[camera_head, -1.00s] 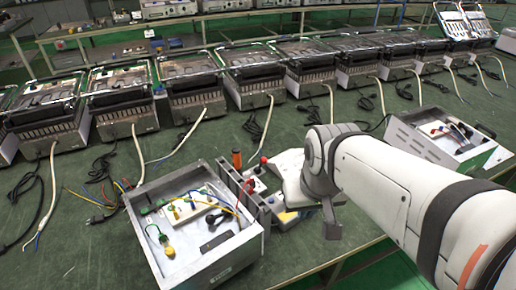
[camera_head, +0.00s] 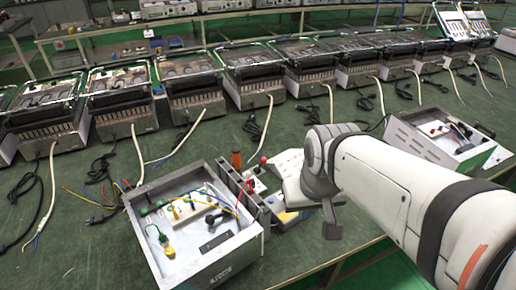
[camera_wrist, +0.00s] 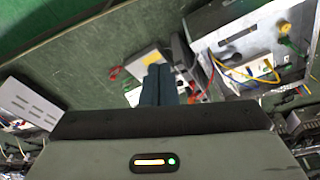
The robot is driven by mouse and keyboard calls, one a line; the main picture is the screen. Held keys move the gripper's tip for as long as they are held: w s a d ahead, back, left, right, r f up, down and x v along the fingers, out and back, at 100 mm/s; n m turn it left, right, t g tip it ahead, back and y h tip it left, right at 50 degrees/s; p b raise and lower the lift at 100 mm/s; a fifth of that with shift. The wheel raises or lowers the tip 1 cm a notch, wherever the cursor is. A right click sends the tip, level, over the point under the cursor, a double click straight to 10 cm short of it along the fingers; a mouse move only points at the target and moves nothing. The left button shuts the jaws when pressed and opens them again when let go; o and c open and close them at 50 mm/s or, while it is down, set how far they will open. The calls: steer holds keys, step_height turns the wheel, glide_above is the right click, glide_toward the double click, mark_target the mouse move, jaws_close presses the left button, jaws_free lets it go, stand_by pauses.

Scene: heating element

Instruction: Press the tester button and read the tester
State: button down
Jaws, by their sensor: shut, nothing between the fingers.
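A grey metal box (camera_head: 222,262) with an open top stands at the front of the table, with wires, clips and a white terminal block inside. It also shows at upper right in the wrist view (camera_wrist: 205,22). I cannot tell which part is the tester button, and no reading is legible. My gripper's dark fingers (camera_wrist: 158,80) are together and empty in the wrist view. They overlap a small pale unit (camera_wrist: 133,95) beside the box; contact cannot be told. In the head view my wrist partly hides this area, where blue and yellow parts (camera_head: 287,216) show.
A second pale box (camera_head: 418,142) stands at the right. A row of heating units (camera_head: 200,100) with white cables and black plugs lines the back of the table.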

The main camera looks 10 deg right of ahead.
stand_by(0.5)
steer(key=shift+w, duration=0.1)
steer(key=w+d+f+m+t+h+b, duration=0.15)
steer(key=w+f, duration=0.25)
steer(key=w, duration=0.5)
steer(key=w+d+f+m+t+b, duration=0.1)
steer(key=w+d+f+m+t, duration=0.2)
steer(key=w, duration=0.7)
steer(key=w+a+f+y+b, duration=0.1)
steer(key=w+a+f+y, duration=0.1)
steer(key=w+f, duration=0.3)
steer(key=w+a+f+t+y+b, duration=0.1)
steer(key=w+a+f+y, duration=0.1)
steer(key=w+f, duration=0.4)
step_height(320, 180, down, 5)
steer(key=shift+w+a+f+y+b, duration=0.1)
steer(key=shift+w+a+y+b, duration=0.1)
steer(key=shift+a+y+b, duration=0.2)
steer(key=shift+t, duration=0.25)
